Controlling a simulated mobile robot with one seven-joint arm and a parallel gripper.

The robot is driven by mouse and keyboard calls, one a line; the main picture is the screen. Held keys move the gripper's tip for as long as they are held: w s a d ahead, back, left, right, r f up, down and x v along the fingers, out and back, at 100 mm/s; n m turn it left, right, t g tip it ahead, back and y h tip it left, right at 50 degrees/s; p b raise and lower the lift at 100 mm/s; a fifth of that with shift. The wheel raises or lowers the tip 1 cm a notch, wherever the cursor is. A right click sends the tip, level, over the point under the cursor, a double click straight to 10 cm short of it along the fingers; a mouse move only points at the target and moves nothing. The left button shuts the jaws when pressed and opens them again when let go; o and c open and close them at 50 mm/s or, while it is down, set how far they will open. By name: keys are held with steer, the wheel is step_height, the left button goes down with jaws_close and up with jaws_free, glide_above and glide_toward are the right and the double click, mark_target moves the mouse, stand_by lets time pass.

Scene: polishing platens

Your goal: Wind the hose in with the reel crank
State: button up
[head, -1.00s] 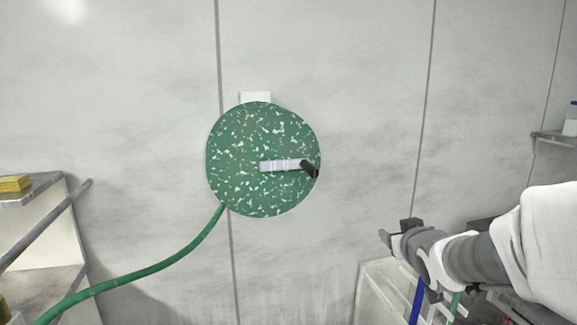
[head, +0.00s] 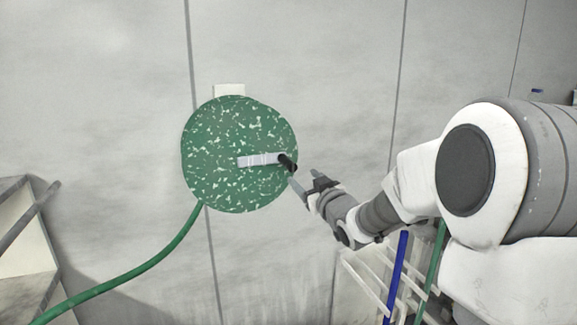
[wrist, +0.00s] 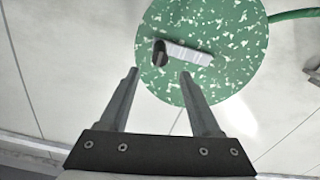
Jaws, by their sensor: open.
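The hose reel (head: 225,180) is a round green speckled disc on the wall, seen from the front in the head view. Its crank (head: 258,161) is a light grey bar pointing right, with a black handle (head: 288,162) at its outer end. The green hose (head: 150,262) leaves the reel at the lower left and hangs down to the left. My gripper (head: 302,184) is open and empty, just right of and below the handle. In the wrist view, the black handle (wrist: 159,53) shows beyond the open fingers (wrist: 158,85), between them, with a gap to the fingertips.
A shelf unit (head: 30,240) with a grey bar (head: 32,215) stands at the lower left. A white rack (head: 368,283) with a blue pole (head: 396,275) and a green pole (head: 431,270) stands below my arm. The wall around the reel is clear.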

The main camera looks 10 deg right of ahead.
mark_target(290, 166)
steer(key=w, duration=0.3)
steer(key=w+a, duration=0.1)
steer(key=w, duration=0.2)
steer(key=w+a+p, duration=0.1)
steer(key=w, duration=0.3)
jaws_close()
stand_by(1.3)
